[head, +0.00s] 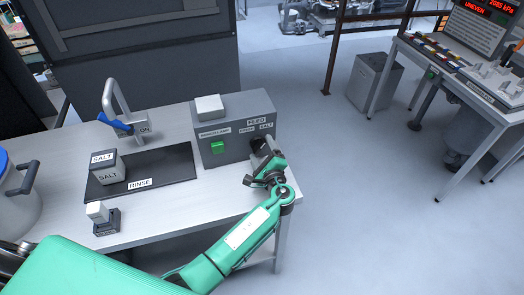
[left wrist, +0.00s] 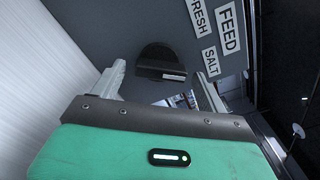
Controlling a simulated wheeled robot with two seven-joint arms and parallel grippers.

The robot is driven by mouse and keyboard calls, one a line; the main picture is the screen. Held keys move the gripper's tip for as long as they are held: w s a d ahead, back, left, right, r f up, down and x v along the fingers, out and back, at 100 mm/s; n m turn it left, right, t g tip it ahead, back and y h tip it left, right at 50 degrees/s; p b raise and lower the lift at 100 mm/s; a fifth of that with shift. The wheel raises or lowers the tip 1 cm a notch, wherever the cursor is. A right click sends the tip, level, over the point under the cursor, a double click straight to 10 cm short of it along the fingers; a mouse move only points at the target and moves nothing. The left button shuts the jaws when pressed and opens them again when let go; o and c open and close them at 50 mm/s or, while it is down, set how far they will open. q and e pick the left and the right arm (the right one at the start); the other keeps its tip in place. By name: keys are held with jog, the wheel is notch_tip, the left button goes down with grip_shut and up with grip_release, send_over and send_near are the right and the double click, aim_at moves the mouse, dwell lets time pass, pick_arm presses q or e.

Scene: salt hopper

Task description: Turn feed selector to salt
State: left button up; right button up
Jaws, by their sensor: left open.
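The feed selector is a black round knob with a raised bar (left wrist: 160,62) on the face of a grey box (head: 222,160). In the left wrist view, FEED, FRESH and SALT labels are beside it, with SALT (left wrist: 210,62) nearer the right finger. My left gripper (left wrist: 161,76) is open, one finger on each side of the knob, and looks apart from it. In the head view my left gripper (head: 259,156) is at the right part of the box's front, under the labels, and mostly hides the knob. My right gripper is not in view.
A green button (head: 217,147) is on the box front. A SALT block (head: 108,167) stands on the dark RINSE mat (head: 165,163). A tap with a blue lever (head: 115,124) is behind. A small white-topped block (head: 98,212) stands in front.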

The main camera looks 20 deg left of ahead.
pick_arm(q)
jog(key=b+v, duration=0.3)
jog(key=v, duration=0.9)
jog(key=shift+s+d+f+b, duration=0.15)
jog(key=shift+s+d+b, duration=0.05)
jog(key=shift+b, duration=0.1)
jog(key=shift+s+d, duration=0.25)
jog(key=shift+s, duration=0.05)
